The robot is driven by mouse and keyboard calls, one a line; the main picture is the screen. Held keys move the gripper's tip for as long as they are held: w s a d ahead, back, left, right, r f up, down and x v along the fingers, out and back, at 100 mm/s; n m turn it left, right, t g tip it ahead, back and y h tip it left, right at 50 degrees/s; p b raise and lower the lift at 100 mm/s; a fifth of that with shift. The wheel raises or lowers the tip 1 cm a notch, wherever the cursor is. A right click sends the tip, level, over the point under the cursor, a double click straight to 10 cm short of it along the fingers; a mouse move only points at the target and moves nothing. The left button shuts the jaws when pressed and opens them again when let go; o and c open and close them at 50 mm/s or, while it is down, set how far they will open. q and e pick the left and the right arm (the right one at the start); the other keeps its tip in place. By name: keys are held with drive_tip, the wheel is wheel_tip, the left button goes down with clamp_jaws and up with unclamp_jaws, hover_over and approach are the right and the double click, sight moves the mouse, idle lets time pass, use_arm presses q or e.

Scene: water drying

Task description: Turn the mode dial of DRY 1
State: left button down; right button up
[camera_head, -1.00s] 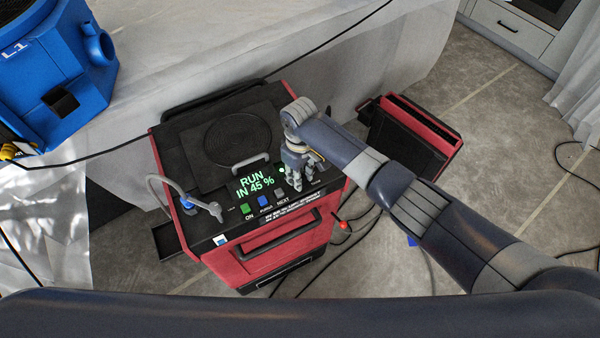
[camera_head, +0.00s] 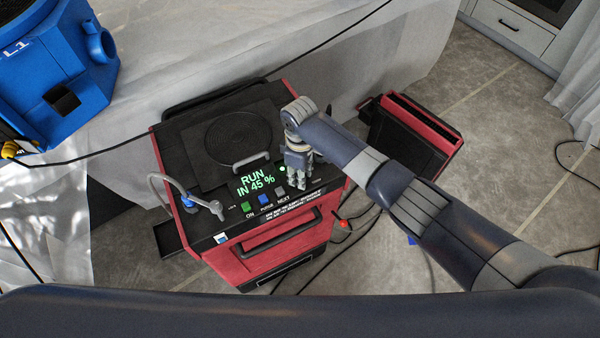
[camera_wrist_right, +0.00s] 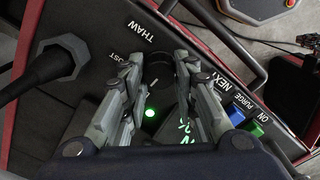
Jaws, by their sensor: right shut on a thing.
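The red and black dryer (camera_head: 260,245) stands in the middle of the head view. Its green display (camera_head: 253,182) reads "RUN IN 45 %". My right gripper (camera_head: 300,183) reaches down to the right end of its top panel. In the right wrist view the black mode dial (camera_wrist_right: 157,74) sits between the fingertips of the gripper (camera_wrist_right: 158,62), which is shut on it. "THAW" and a partly hidden word ending in "OST" are printed beside it. My left gripper is out of view.
Green, blue and grey buttons (camera_head: 263,199) line the panel left of the gripper. A grey hose (camera_head: 172,184) arches at the panel's left end. A blue machine (camera_head: 60,70) stands upper left, and a second red and black unit (camera_head: 410,135) right. Cables cross the floor.

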drive_tip(key=o, duration=1)
drive_tip(key=shift+o, duration=0.2)
wheel_tip(320, 180, up, 12)
